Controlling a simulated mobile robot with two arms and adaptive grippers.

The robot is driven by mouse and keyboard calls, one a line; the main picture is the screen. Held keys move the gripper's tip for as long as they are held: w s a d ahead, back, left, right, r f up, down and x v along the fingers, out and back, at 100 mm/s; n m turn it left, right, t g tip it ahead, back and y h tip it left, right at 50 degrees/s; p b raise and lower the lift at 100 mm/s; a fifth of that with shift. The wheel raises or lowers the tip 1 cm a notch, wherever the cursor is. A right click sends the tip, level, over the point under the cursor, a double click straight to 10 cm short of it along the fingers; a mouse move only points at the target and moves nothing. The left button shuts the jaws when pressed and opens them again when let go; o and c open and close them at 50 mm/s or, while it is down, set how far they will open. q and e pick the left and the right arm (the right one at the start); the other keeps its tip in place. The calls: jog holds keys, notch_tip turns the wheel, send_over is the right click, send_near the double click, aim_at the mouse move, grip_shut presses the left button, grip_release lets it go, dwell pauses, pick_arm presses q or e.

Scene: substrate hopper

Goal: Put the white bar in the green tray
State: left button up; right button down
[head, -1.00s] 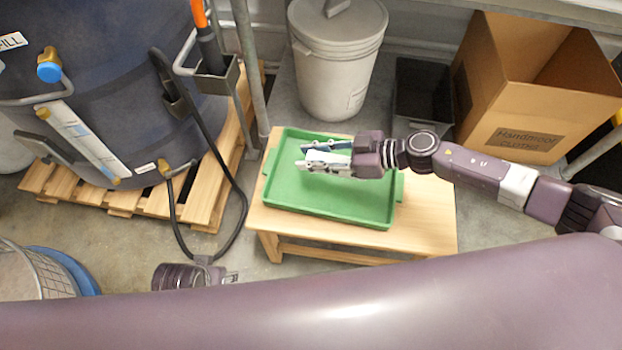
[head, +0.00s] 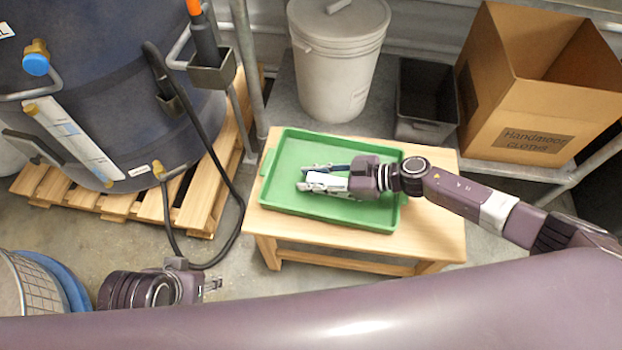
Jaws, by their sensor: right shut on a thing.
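The green tray (head: 285,195) lies on a low wooden table. My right gripper (head: 312,182) reaches in from the right over the middle of the tray. It is shut on the white bar (head: 328,180), which shows as a pale piece between the fingers and is partly hidden by them. The bar is over or inside the tray; I cannot tell whether it touches the tray floor. My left gripper (head: 212,284) is low at the left, away from the tray, and too small to tell open from shut.
The wooden table (head: 435,215) has bare room right of the tray. Behind stand a white lidded bucket (head: 335,75), a dark bin (head: 425,100) and a cardboard box (head: 525,110). A large dark tank (head: 100,80) on a pallet (head: 195,205) and a hose stand left.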

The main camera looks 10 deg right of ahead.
jog(key=c, duration=1.6)
grip_release()
jog(key=p+v, duration=0.2)
jog(key=v, duration=0.9)
jog(key=shift+r, duration=0.1)
jog(key=shift+s+d+r, duration=0.2)
jog(key=shift+s+d, duration=0.05)
jog(key=shift+d, duration=0.2)
pick_arm(q)
jog(key=shift+w+r, duration=0.1)
jog(key=shift+r, duration=0.2)
jog(key=shift+w+r, duration=0.1)
jog(key=shift+r, duration=0.05)
